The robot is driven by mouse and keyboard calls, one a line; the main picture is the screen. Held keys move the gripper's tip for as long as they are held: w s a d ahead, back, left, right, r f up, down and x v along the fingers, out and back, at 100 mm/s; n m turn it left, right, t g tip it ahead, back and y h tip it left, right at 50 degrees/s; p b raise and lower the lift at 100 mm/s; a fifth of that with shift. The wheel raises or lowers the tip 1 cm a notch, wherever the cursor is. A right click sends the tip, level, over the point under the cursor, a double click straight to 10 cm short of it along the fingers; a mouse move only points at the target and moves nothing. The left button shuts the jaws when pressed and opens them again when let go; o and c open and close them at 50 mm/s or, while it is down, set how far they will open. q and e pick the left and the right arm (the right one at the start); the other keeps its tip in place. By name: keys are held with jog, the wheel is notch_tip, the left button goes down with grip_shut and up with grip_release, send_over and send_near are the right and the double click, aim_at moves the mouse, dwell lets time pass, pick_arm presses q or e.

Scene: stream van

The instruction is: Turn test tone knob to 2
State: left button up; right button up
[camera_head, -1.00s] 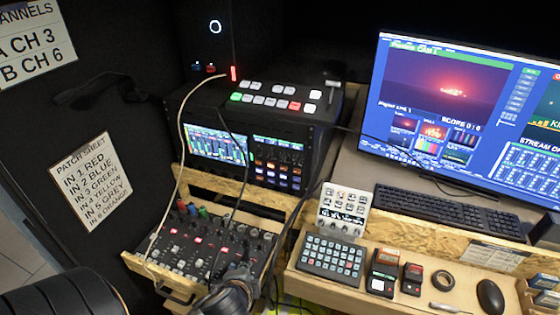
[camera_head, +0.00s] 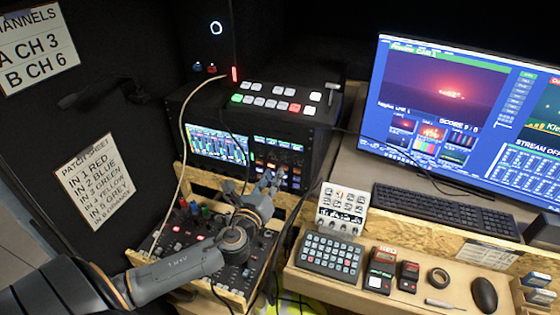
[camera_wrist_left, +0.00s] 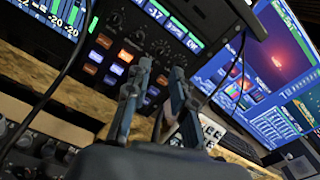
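A rack unit (camera_head: 277,160) with small screens, dark knobs and rows of lit buttons stands behind my left gripper (camera_head: 271,178). In the left wrist view the unit's panel (camera_wrist_left: 84,82) fills the upper left, with several dark knobs (camera_wrist_left: 138,37) above orange, white and blue buttons. No label on the knobs is readable, so I cannot tell which is the test tone knob. My left gripper (camera_wrist_left: 161,68) is open and empty, its two fingers apart in front of the lower right of the panel. The fingers hide part of the panel. My right gripper is not in view.
An audio mixer (camera_head: 185,230) in a wooden drawer lies under my left arm. A switcher (camera_head: 275,98) sits on top of the rack. A small keypad unit (camera_head: 342,208) and keyboard (camera_head: 331,257) stand right. Loose cables (camera_head: 178,150) hang before the rack.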

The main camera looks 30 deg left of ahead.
aim_at(282, 160)
pick_arm(q)
jog(key=p+x, duration=0.1)
jog(key=x, duration=0.5)
grip_shut()
